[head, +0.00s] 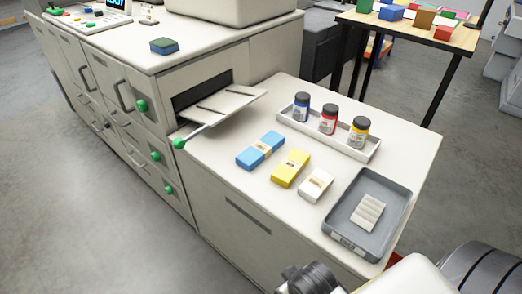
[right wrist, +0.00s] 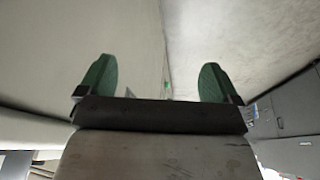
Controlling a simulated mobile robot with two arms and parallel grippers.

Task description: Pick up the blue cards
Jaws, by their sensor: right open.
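The blue cards (head: 252,157) lie as a banded bundle on the pale cabinet top, in the head view, left of a yellow bundle (head: 290,168) and a white bundle (head: 316,185). A pale band wraps the middle of the blue bundle. My right gripper (right wrist: 157,80) is open in the right wrist view, its two green fingers wide apart with nothing between them. The blue cards do not show in that view. Part of my arm shows at the lower right of the head view, apart from the bundles. My left gripper is not in view.
A white tray (head: 372,151) holds blue, red and yellow-labelled jars behind the bundles. A grey tray (head: 337,237) with a pale ribbed block lies at right. A flat plate (head: 232,106) with a green-knobbed lever (head: 180,143) juts from the machine at left. The front counter edge is clear.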

